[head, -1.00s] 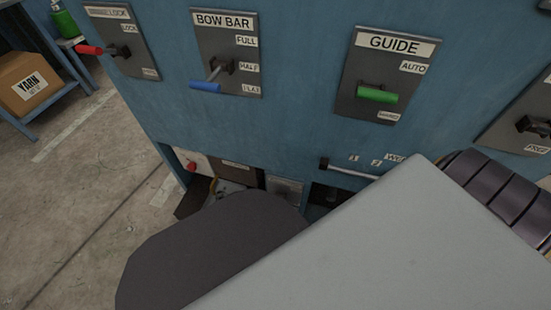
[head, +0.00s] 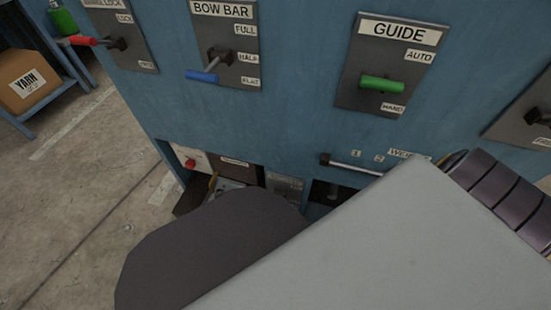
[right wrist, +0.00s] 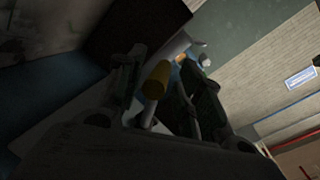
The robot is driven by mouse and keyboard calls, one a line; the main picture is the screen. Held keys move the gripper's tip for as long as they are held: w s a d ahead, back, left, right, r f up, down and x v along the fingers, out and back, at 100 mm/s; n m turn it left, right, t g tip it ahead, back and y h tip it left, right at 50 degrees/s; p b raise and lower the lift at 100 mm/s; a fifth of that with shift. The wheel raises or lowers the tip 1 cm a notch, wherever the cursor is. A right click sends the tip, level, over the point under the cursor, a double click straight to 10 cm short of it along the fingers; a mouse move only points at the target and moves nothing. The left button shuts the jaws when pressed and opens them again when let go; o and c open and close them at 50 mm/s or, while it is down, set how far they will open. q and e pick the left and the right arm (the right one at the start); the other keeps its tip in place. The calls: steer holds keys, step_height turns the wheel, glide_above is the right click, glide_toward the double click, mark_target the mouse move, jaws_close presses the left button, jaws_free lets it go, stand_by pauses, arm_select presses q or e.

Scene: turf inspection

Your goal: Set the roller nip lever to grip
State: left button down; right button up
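A lever panel with a dark lever hub (head: 538,117) and a label that seems to read FREE is cut off at the right edge of the head view. Its title and handle are out of frame, so I cannot tell whether it is the roller nip lever. In the right wrist view a yellow cylindrical handle (right wrist: 158,79) on a pale rod lies between the fingers of my right gripper (right wrist: 164,66). The fingers stand apart, with gaps beside the handle. The dim view hides any label. My left gripper is not in view.
The blue machine wall carries a red-handled LOCK lever (head: 84,41), a blue-handled BOW BAR lever (head: 202,76) and a green-handled GUIDE lever (head: 382,84).

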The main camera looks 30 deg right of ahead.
mark_target(277, 223)
jaws_close()
